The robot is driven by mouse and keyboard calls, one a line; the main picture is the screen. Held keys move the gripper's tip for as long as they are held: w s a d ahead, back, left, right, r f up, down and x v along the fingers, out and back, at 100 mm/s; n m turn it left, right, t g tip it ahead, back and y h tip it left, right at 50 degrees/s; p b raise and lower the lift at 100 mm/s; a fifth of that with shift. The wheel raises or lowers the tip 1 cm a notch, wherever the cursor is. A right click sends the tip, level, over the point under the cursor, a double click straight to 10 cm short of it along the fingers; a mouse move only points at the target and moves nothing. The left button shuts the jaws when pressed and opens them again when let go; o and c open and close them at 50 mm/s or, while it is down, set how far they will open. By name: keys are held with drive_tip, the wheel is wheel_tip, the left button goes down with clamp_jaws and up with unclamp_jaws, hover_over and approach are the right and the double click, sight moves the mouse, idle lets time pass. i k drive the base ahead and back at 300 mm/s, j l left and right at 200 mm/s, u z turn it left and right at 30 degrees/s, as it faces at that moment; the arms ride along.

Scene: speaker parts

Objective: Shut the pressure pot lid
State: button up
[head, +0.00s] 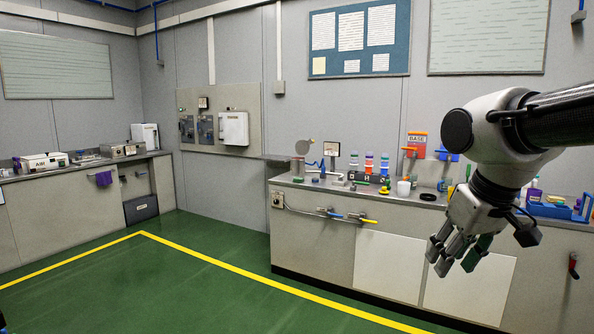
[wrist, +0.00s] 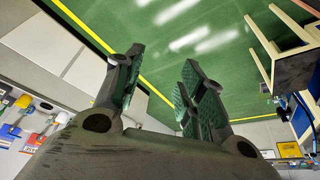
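A small grey metal pot (head: 298,168), which looks like the pressure pot, stands at the left end of the long bench in the head view. A round grey lid (head: 304,147) stands raised above it, so the pot appears open. My gripper (head: 456,258) hangs in front of the right half of the bench, well to the right of the pot and apart from it. In the wrist view my gripper (wrist: 158,82) has its fingers spread with nothing between them, over green floor. The pot is not recognisable in the wrist view.
The long bench (head: 315,229) carries coloured bottles (head: 369,163), a white cup (head: 403,188) and a blue tray (head: 550,209). Hose fittings with yellow and blue handles (head: 345,216) stick out from its front. The green floor (head: 190,275) before it is clear.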

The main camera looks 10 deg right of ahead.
sight(302, 147)
drive_tip(key=i, duration=1)
drive_tip(key=i+u, duration=0.1)
drive_tip(key=i, duration=0.45)
drive_tip(key=i+l+u, duration=0.1)
drive_tip(key=i, duration=0.45)
drive_tip(key=i+l+u, duration=0.15)
drive_tip(key=i, duration=0.4)
drive_tip(key=i+l+u, duration=0.1)
drive_tip(key=i, duration=0.4)
drive_tip(key=i+u, duration=0.25)
drive_tip(key=i, duration=0.3)
drive_tip(key=i+u, duration=0.25)
drive_tip(key=i, duration=0.3)
drive_tip(key=i+z, duration=0.25)
drive_tip(key=i, duration=0.15)
drive_tip(key=i+j+z, duration=0.1)
drive_tip(key=i+z, duration=0.9)
drive_tip(key=z, duration=0.2)
drive_tip(key=i+j+z, duration=0.2)
drive_tip(key=z, duration=0.25)
drive_tip(key=i+j, duration=0.05)
drive_tip(key=i, duration=0.05)
